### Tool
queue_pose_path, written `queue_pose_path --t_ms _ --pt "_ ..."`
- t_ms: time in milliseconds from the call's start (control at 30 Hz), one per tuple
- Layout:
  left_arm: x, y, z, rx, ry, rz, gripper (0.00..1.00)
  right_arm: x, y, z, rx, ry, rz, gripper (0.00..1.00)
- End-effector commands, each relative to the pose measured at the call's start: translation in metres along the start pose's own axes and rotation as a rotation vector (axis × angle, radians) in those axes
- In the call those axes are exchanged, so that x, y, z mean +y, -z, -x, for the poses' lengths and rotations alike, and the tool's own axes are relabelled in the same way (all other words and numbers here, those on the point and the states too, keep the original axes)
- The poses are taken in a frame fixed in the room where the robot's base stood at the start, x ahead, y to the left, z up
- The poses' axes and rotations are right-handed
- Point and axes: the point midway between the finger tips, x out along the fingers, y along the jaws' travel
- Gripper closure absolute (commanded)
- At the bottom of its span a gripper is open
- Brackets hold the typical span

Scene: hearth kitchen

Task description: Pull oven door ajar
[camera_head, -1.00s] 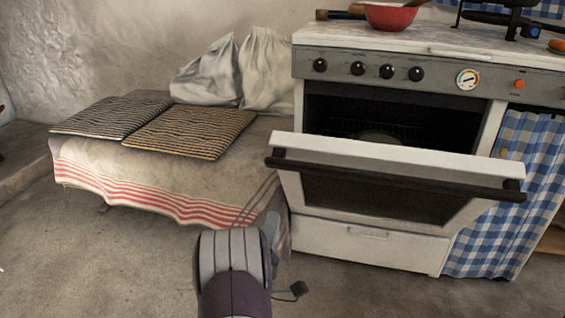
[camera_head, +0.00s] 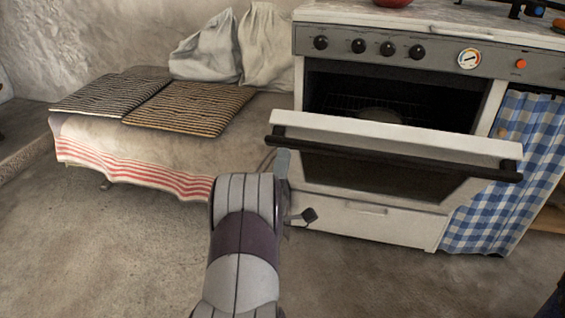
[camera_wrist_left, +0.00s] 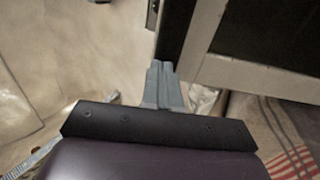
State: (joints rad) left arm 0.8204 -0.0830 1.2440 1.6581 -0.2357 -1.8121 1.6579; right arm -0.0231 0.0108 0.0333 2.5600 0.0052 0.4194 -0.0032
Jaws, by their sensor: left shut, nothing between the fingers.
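The white oven door (camera_head: 400,139) is partly open and tilts outward from the top. Its dark bar handle (camera_head: 390,160) runs across the front, and the dark oven cavity with a rack shows above the door. My left gripper (camera_head: 282,163) is at the left end of the door, just below the handle's end. In the left wrist view, the shut, empty fingers (camera_wrist_left: 161,78) lie close beside the dark handle and the door's pale frame (camera_wrist_left: 205,35). I cannot tell whether they touch.
A bench (camera_head: 120,150) with a striped cloth, two striped mats (camera_head: 190,107) and pale sacks (camera_head: 268,45) stands left of the stove. A blue checked curtain (camera_head: 515,150) hangs on the right. A red bowl (camera_head: 392,2) sits on the stovetop. The floor in front is clear.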

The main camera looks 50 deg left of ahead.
Motion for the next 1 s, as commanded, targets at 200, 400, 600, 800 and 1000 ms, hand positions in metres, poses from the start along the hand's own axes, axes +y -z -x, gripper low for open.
queue_pose_path --t_ms 200,400,600,800,1000 --pt "0.009 0.000 -0.014 -0.001 0.017 0.000 1.00 0.000 0.002 0.017 0.000 0.000 0.000 0.57" --pt "0.013 0.000 -0.056 -0.002 0.083 0.000 1.00 0.000 0.006 0.046 0.001 0.000 0.000 0.57" --pt "0.011 0.000 -0.078 -0.001 0.083 0.001 1.00 0.000 0.006 0.048 0.000 0.000 0.000 0.57" --pt "0.010 0.000 -0.078 0.000 0.083 0.001 1.00 0.000 0.005 0.047 0.000 0.000 0.000 0.57" --pt "0.008 -0.001 -0.078 -0.001 0.083 0.001 1.00 0.000 0.005 0.046 0.000 0.000 0.000 0.57"
